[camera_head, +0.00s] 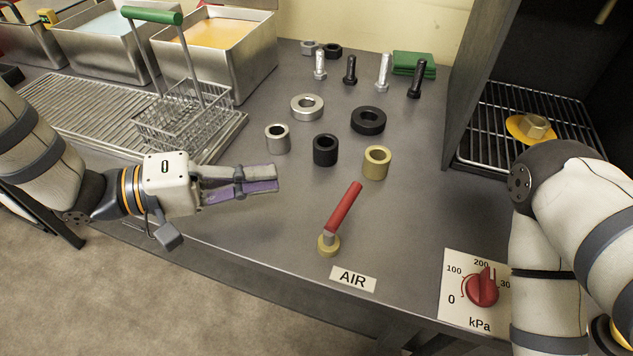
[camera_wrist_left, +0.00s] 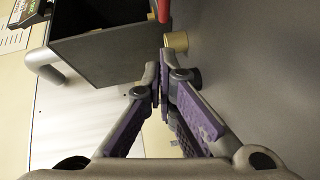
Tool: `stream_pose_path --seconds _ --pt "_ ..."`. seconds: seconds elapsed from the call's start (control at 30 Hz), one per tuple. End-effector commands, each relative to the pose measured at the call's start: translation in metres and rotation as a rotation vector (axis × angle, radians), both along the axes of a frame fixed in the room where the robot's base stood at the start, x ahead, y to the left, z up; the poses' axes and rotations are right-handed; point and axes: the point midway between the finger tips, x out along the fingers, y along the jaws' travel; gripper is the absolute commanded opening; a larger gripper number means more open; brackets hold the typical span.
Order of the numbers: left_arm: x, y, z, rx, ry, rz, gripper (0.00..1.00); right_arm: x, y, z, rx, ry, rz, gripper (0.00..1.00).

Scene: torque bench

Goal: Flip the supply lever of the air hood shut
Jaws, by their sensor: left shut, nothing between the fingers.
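The supply lever has a red handle (camera_head: 343,208) on a brass base (camera_head: 328,244), just behind the AIR label (camera_head: 353,279) near the bench's front edge. The handle slants up and to the right from its base. A red piece that looks like the handle (camera_wrist_left: 163,10) shows at the top edge of the left wrist view. My left gripper (camera_head: 275,179) is shut and empty above the bench, to the left of the lever and apart from it. My right arm is at the right edge, and its gripper is out of view.
Steel, black and brass rings (camera_head: 376,163) stand behind the lever, with several bolts (camera_head: 383,72) further back. A wire basket (camera_head: 183,116) is beyond my left gripper. The dark hood with a rack (camera_head: 492,157) and a red kPa dial (camera_head: 481,289) are at right.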

Motion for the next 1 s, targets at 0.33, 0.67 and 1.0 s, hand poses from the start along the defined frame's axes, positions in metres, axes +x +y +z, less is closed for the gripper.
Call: stream_pose_path --seconds 0.33,0.67,1.0 --pt "0.004 -0.065 -0.01 0.001 0.002 -0.003 0.0 0.0 0.0 0.0 0.0 0.0 0.0 0.0" --pt "-0.004 -0.08 -0.015 0.002 0.0 0.0 0.0 0.001 0.0 0.001 0.0 -0.003 0.0 0.0" --pt "-0.003 -0.08 -0.015 0.002 -0.002 -0.01 0.0 0.001 0.0 0.0 0.0 -0.002 0.0 0.0"
